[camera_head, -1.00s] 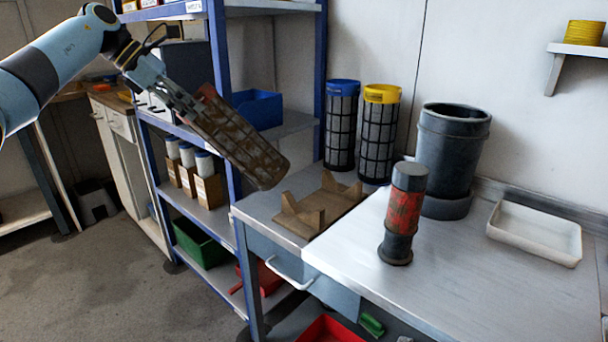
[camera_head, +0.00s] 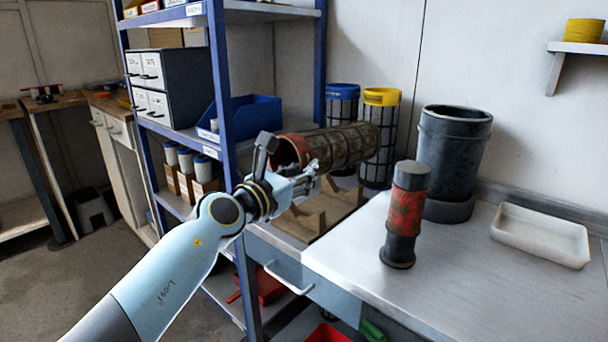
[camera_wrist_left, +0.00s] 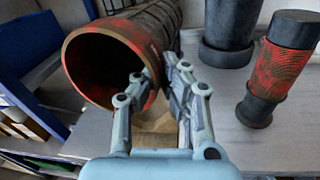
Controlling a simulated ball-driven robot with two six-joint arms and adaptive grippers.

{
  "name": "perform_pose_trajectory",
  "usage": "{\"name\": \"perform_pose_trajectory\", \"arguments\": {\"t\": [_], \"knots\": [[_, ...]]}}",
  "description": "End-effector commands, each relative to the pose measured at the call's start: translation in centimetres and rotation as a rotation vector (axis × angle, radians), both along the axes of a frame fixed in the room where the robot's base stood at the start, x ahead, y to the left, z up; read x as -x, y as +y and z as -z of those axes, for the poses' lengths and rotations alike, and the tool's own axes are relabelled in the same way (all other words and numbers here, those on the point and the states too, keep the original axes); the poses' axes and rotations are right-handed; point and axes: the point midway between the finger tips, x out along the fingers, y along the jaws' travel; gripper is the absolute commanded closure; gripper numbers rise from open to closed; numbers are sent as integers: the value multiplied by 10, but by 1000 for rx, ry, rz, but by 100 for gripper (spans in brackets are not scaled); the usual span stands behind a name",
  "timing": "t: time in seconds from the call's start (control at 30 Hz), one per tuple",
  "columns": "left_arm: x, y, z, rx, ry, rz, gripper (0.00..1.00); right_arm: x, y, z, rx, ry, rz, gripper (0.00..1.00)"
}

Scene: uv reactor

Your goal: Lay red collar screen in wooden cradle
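The red collar screen (camera_head: 340,146) is a dirty brown mesh tube with a worn red collar at its near open end. My left gripper (camera_head: 300,180) is shut on its collar wall. In the left wrist view one finger is inside the open end of the screen (camera_wrist_left: 105,70) and the other is outside. The screen lies nearly level, its far end to the right, above the wooden cradle (camera_head: 342,206). The cradle sits on the bench with its notched supports partly hidden by my gripper. A strip of the cradle shows between the fingers (camera_wrist_left: 155,122). My right gripper is out of view.
A blue-topped screen (camera_head: 342,90) and a yellow-topped screen (camera_head: 382,97) stand behind the held screen. A black-and-red cylinder (camera_head: 405,212), a dark grey vessel (camera_head: 452,150) and a white tray (camera_head: 540,236) stand to the right. The blue-framed shelf (camera_head: 225,110) is close on the left.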

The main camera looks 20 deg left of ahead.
Motion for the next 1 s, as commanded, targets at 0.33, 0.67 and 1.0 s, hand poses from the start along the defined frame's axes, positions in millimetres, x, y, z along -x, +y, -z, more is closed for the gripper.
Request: {"name": "perform_pose_trajectory", "arguments": {"t": [0.33, 0.67, 1.0], "knots": [[0, 1, 4, 8, -44, 0, 100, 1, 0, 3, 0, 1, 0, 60], [0, 1, 34, 6, -41, 1, 100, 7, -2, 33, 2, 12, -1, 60], [0, 1, 78, 6, -40, 1, 100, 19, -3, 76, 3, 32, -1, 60]]}}
